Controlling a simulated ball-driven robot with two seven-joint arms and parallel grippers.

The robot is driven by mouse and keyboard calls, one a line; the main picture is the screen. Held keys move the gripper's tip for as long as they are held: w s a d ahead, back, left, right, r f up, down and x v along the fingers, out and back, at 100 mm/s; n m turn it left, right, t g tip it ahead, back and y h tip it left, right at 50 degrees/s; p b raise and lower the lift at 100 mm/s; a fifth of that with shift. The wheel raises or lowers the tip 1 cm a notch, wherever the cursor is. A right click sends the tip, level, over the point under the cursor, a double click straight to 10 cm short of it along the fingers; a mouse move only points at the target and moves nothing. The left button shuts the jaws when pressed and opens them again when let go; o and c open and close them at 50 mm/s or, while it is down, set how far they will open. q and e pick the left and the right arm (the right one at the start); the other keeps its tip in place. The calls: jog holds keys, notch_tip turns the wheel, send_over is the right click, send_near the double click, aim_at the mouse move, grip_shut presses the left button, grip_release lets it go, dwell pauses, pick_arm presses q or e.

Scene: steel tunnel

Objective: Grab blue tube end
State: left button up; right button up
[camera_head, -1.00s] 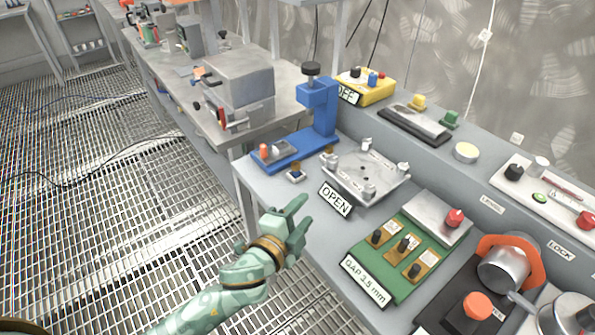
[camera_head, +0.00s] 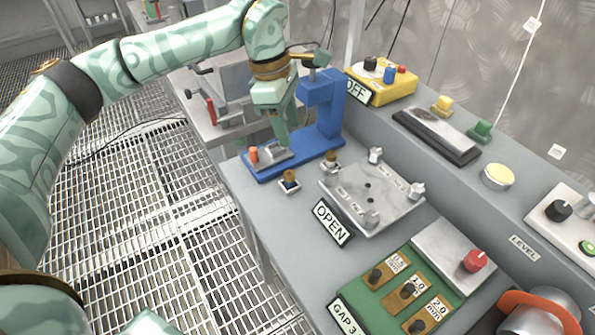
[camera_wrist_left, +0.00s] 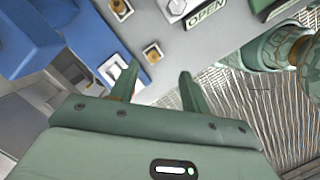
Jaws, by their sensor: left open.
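No blue tube can be made out for certain. A small brass-topped fitting with dark blue on it (camera_head: 290,182) sits on the bench in front of the blue press stand (camera_head: 318,122). A second brass fitting (camera_head: 331,163) is just right of it. My left gripper (camera_head: 286,138) points down over the stand's base, beside its column. In the left wrist view its fingers (camera_wrist_left: 160,72) are apart with nothing visible between them. Brass fittings (camera_wrist_left: 152,52) show just beyond the fingertips there. My right gripper is not in view.
An orange-topped peg (camera_head: 254,155) stands on the stand's base. The OPEN sign (camera_head: 333,221) and a metal plate with posts (camera_head: 371,197) lie to the right. A green gauge board (camera_head: 405,290) is nearer. A yellow box (camera_head: 382,88) with a blue knob is behind.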

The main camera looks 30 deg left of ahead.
pick_arm(q)
jog(key=a, duration=0.2)
jog(key=b, duration=0.4)
send_over(289, 173)
jog(key=shift+y, duration=0.4)
notch_tip(289, 173, down, 9)
jog(key=shift+a+f, duration=0.15)
jog(key=shift+f, duration=0.05)
jog(key=f+b, duration=0.2)
jog(key=f, duration=0.4)
jog(key=shift+d+b, duration=0.2)
jog(key=shift+b, duration=0.1)
jog(key=shift+r, duration=0.15)
grip_shut()
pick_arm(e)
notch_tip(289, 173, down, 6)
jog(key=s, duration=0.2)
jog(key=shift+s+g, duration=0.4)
